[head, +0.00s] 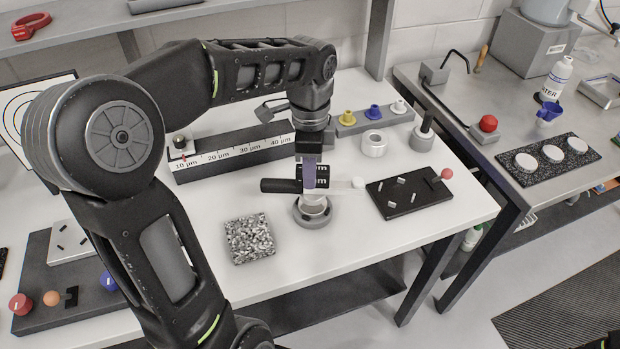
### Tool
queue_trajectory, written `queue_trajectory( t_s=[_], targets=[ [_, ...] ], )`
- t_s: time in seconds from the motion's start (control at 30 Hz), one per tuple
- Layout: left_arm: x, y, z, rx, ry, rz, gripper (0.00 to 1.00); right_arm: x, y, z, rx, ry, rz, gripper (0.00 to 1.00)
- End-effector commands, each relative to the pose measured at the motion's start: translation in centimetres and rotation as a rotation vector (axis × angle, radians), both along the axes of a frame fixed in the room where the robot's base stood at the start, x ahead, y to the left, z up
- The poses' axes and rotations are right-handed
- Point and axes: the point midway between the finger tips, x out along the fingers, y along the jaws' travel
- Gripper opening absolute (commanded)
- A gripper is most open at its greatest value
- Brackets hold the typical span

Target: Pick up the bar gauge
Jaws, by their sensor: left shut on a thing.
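The bar gauge (282,186) is a short horizontal bar with a black left end, a dark label with white lettering, and a pale right end. My left gripper (311,178) points down over the middle of the bar and is shut on it. The gripper covers part of the bar's middle. The bar is level, above a round grey base (312,219) on the white table. From this view I cannot tell how large the gap is, or whether they touch. My right gripper is not in view.
Behind the bar is a long block marked in µm (232,153). A black plate with pegs (408,192) lies to the right, and a speckled square block (250,238) front left. A ring (374,144) and a coloured-peg rack (372,119) stand behind. The table's front right is clear.

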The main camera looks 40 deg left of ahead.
Motion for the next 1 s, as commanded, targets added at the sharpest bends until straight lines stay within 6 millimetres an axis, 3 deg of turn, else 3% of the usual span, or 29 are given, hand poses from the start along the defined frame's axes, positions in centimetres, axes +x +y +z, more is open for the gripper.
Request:
queue_trajectory(
  t_s=[0.27, 0.4, 1.0],
  targets=[
    [0.1, 0.0, 5.4, 0.000, -0.005, -0.001, 0.00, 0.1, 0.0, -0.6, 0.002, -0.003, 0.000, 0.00],
    [0.0, 0.0, 7.3, 0.000, -0.001, -0.001, 0.00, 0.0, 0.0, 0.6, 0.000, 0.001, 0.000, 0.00],
    [0.0, 0.0, 7.6, 0.000, -0.001, -0.001, 0.00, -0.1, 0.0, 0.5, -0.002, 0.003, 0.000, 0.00]
  ],
)
